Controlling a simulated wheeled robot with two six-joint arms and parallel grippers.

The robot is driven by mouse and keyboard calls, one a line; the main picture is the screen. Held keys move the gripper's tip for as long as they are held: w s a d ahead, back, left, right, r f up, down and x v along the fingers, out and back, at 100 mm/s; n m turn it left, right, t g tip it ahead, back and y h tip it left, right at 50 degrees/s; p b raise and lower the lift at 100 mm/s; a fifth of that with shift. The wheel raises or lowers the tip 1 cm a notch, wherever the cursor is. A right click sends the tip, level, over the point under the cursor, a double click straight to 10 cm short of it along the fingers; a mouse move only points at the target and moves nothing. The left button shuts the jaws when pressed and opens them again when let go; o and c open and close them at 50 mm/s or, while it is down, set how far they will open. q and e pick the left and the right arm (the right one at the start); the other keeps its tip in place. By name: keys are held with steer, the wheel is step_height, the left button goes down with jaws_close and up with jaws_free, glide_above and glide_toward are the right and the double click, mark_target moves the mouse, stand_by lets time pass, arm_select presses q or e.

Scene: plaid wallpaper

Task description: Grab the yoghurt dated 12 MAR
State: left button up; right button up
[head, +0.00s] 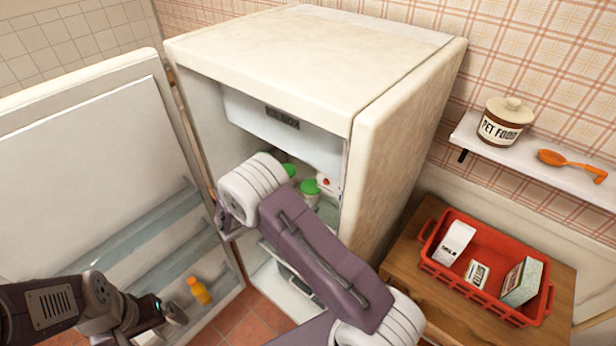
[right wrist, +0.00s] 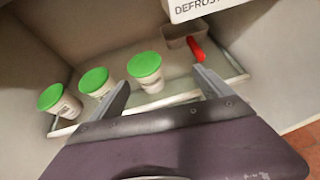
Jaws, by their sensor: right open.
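Several white yoghurt pots with green lids stand on a fridge shelf. In the right wrist view they form a slanting row: a left pot (right wrist: 62,105), a middle pot (right wrist: 98,85) and a right pot (right wrist: 148,72). Small dark print shows on them, but I cannot read any date. My right gripper (right wrist: 165,84) is open and empty inside the fridge. The right pot lies ahead, in the gap between its fingers. In the head view two green lids (head: 310,187) show past my right arm, which hides that gripper's fingers. My left gripper (head: 172,312) is low by the open door.
The fridge door (head: 85,165) stands open at left, with an orange bottle (head: 199,290) in its rack. A box marked DEFROST (right wrist: 196,8) hangs above a small tray with a red item (right wrist: 196,49). A red crate (head: 428,246) with cartons stands at right.

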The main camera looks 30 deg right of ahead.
mark_target(310, 187)
steer(key=shift+n+t, duration=0.6)
steer(key=shift+n, duration=0.1)
steer(key=shift+w+d+f+p, duration=0.1)
steer(key=shift+w+d+p, duration=0.3)
steer(key=shift+w+d, duration=0.35)
steer(key=shift+w+d+f+p, duration=0.1)
steer(key=shift+w+d+p, duration=0.3)
steer(key=shift+w, duration=0.55)
steer(key=shift+w+d+f, duration=0.15)
steer(key=shift+d+f, duration=0.05)
steer(key=shift+d, duration=0.1)
steer(key=p+x, duration=0.2)
steer(key=x, duration=0.2)
steer(key=shift+d, duration=0.25)
steer(key=shift+w+d+f, duration=0.2)
steer(key=shift+d+f, duration=0.05)
steer(key=shift+d, duration=0.05)
arm_select(q)
steer(key=r, duration=0.4)
steer(key=shift+w+d+r, duration=0.1)
steer(key=shift+d+r, duration=0.1)
steer(key=shift+d, duration=0.15)
arm_select(e)
steer(key=c, duration=1.6)
